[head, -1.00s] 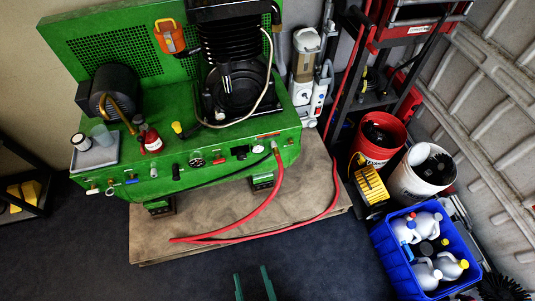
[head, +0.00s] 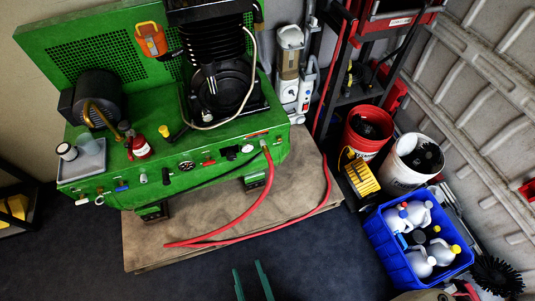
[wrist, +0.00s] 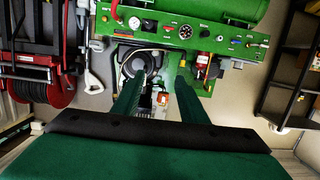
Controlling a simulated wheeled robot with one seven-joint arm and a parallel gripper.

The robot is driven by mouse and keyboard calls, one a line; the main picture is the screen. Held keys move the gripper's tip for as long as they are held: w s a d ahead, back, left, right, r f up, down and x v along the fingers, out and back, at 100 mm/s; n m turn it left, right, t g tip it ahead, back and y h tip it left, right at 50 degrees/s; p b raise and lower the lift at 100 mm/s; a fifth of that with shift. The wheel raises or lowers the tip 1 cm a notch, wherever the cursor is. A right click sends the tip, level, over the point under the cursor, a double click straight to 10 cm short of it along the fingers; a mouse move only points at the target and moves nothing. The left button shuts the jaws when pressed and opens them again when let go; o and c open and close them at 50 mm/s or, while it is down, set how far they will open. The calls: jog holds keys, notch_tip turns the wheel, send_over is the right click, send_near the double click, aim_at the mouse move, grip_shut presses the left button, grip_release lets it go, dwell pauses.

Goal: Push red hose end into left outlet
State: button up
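The red hose (head: 244,212) runs from a fitting at the right of the green machine's front panel. It curves down onto the brown sheet and doubles back to the right. Its far part rises near the sheet's right edge, and I cannot make out a free end. White fittings (head: 99,199) sit at the panel's left end; which is the left outlet I cannot tell. My gripper (head: 253,272) is open and empty, at the bottom of the head view, in front of the hose. In the wrist view my gripper (wrist: 160,80) has its fingers apart with nothing between them.
The green machine (head: 120,195) stands on the brown sheet (head: 150,256). At the right are a red bucket (head: 352,143), a white bucket (head: 396,176), a yellow-fronted box (head: 362,177) and a blue crate (head: 391,252) of bottles. The dark floor in front is clear.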

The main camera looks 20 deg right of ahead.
jog(key=w+d+f+t+h, duration=0.15)
jog(key=w+d+f, duration=0.25)
jog(key=w+f, duration=0.5)
jog(key=y, duration=0.1)
send_near(268, 155)
jog(key=shift+w+d+f+t, duration=0.1)
jog(key=shift+w+f+t, duration=0.1)
jog(key=shift+w+f, duration=0.3)
jog(key=shift+w+d+f+t, duration=0.15)
jog(key=shift+w+f, duration=0.2)
jog(key=shift+w, duration=0.35)
jog(key=shift+w+a, duration=0.1)
jog(key=shift+w, duration=4.4)
grip_shut()
jog(key=shift+s, duration=0.1)
